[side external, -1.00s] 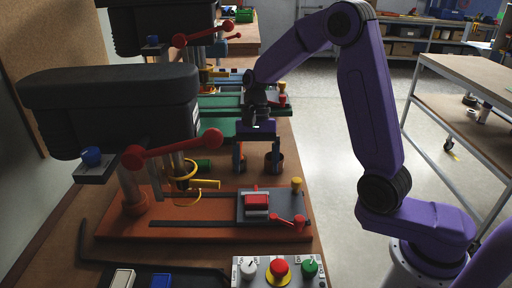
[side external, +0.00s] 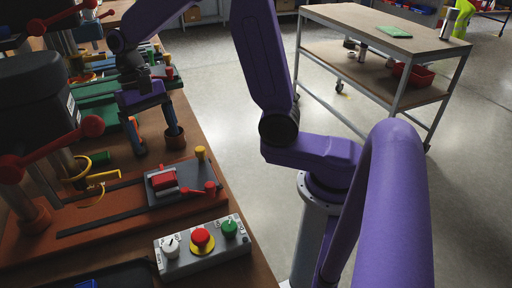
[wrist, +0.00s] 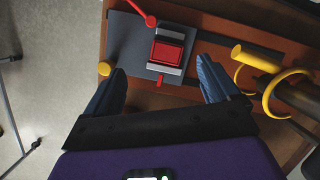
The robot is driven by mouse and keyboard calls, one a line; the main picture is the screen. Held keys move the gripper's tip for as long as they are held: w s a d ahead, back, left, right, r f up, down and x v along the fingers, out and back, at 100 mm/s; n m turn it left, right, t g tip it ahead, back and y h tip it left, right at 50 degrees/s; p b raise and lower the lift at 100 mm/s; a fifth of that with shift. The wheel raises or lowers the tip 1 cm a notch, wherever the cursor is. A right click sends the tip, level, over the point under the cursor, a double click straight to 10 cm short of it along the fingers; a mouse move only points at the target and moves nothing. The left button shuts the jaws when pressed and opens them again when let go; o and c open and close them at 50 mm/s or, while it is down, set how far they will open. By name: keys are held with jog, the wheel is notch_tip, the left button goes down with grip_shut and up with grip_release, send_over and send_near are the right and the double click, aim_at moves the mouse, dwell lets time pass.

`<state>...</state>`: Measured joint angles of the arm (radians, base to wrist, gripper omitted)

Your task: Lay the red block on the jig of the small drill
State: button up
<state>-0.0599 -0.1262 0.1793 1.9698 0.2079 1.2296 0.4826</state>
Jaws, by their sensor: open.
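A red block (side external: 163,178) sits between light grey jaws on a dark grey jig plate (side external: 199,177) on the orange-brown base of the nearest drill (side external: 32,110). The wrist view shows the red block (wrist: 168,52) near the top centre, on the grey plate (wrist: 126,50). My gripper (side external: 157,145) is open and empty, behind the plate in the side view. Its two blue fingers (wrist: 161,76) point toward the plate, with the block ahead of the gap between them. I cannot tell the fingers' exact height.
A red-handled lever (side external: 200,189) and a yellow knob (side external: 200,153) stand on the plate. A control box (side external: 203,246) with white, red and green knobs is in front. A yellow ring (wrist: 286,92) rises at the right.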

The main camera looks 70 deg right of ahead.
jog(key=s+d+n+t, duration=0.1)
jog(key=s+d+n, duration=0.1)
jog(key=s+n, duration=0.6)
jog(key=s+d+f+n+t+h, duration=0.1)
jog(key=s+d+n+t, duration=0.1)
jog(key=s+n, duration=0.7)
jog(key=s, duration=0.6)
jog(key=shift+d+f, duration=0.15)
jog(key=shift+f, duration=0.15)
jog(key=shift+c, duration=0.4)
